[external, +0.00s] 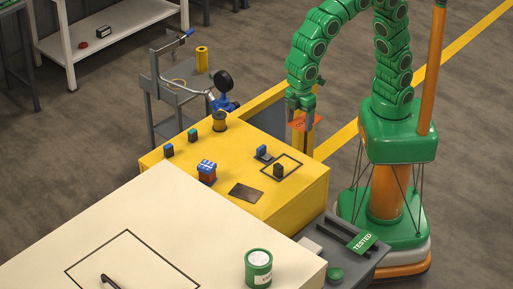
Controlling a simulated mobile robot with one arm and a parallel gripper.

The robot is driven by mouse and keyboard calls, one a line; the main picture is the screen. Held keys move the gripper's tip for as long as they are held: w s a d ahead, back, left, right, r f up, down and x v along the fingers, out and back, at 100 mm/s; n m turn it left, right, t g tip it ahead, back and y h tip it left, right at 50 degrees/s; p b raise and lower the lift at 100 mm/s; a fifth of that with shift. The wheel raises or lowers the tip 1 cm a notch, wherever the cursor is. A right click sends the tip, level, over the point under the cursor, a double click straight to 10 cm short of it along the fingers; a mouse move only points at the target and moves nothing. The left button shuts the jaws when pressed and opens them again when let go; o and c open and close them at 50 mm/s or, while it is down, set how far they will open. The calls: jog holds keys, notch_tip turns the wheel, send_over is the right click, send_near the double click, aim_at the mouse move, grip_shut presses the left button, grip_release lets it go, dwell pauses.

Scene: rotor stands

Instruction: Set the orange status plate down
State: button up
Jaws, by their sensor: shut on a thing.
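The orange status plate (306,122) is a small flat orange piece with dark marks on it. My gripper (301,112) is shut on the plate and points down from the green arm. The plate is held in the air past the far right corner of the yellow table (225,198). A yellow-orange post shows just below and behind the plate; I cannot tell whether the plate touches it. A green plate reading TESTED (363,242) lies on a grey tray (378,256) beside my base.
The yellow table bears a black-outlined square (293,162) with a small dark stand (279,171), a blue-grey stand (263,153), a dark flat plate (246,191) and several small blocks. A cream table (150,222) with a green can (259,268) stands in front.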

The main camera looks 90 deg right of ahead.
jog(key=w+d, duration=1.1)
jog(key=w, duration=0.2)
send_over(217, 158)
jog(key=s, duration=0.2)
jog(key=f, duration=1.3)
jog(key=shift+w+d+f, duration=0.15)
jog(key=shift+w+f, duration=0.1)
jog(key=shift+f, duration=0.15)
jog(key=shift+w+a+f, duration=0.2)
jog(key=shift+w+f, duration=0.4)
jog(key=shift+f, duration=0.15)
jog(key=shift+w+f, duration=0.1)
jog(key=shift+f, duration=1.55)
jog(key=shift+f, duration=0.1)
jog(key=o, duration=1.1)
